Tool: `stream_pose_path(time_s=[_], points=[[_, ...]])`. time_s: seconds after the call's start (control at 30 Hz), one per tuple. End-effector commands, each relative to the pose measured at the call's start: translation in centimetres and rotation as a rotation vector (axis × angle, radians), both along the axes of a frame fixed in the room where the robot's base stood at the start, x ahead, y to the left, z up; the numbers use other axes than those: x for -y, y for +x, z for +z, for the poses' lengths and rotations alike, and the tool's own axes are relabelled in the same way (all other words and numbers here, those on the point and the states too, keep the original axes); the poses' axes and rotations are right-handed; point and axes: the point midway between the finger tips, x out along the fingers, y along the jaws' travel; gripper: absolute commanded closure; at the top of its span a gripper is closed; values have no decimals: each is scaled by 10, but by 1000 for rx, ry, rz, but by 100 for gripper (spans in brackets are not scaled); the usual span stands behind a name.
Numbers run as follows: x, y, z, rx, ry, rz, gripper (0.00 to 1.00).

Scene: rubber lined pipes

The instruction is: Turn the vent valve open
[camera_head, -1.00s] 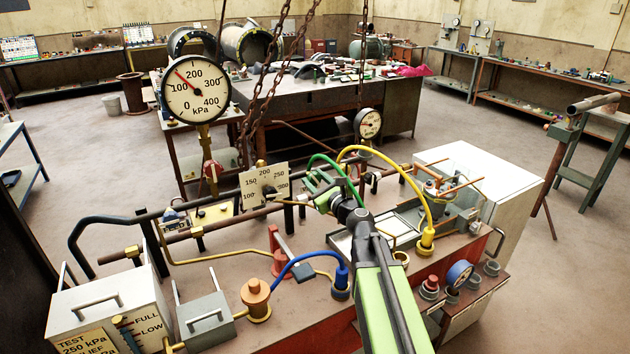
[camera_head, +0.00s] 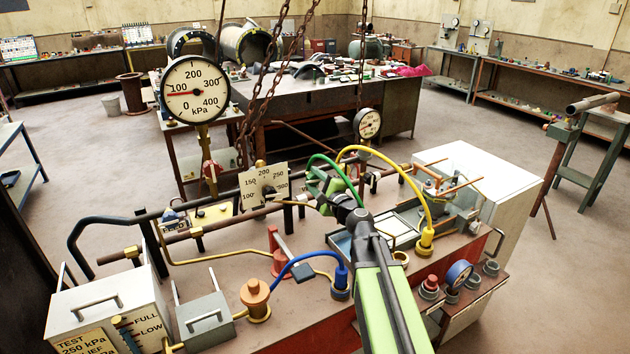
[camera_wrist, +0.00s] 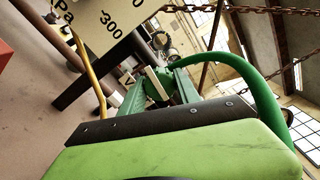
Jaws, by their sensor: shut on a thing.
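My gripper (camera_head: 322,188) reaches over the bench to where the green hose (camera_head: 334,166) ends, just right of the dial plate. In the wrist view, my gripper's green fingers (camera_wrist: 158,93) close around a small pale bar, which I take to be the vent valve's handle (camera_wrist: 157,82). The green hose (camera_wrist: 262,85) arches beside it. In the head view the fingers largely hide the valve, so its exact angle is unclear. The large pressure gauge (camera_head: 195,90) has its red needle pointing left, near 100 kPa.
The dial plate (camera_head: 264,187) stands close to the left of my gripper. A yellow hose (camera_head: 411,178) arches at the right and a blue hose (camera_head: 300,262) lies in front. Hanging chains (camera_head: 268,95) come down behind the bench. A small gauge (camera_head: 369,124) stands behind.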

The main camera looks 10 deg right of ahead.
Motion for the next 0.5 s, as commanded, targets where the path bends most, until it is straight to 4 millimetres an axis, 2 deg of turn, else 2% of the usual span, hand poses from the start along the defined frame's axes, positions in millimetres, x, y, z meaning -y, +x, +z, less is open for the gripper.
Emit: stream_pose_path(time_s=[0.2,0.5], points=[[-1,-1,-1,28,-90,2,100],[-1,-1,-1,41,-134,3,100]])
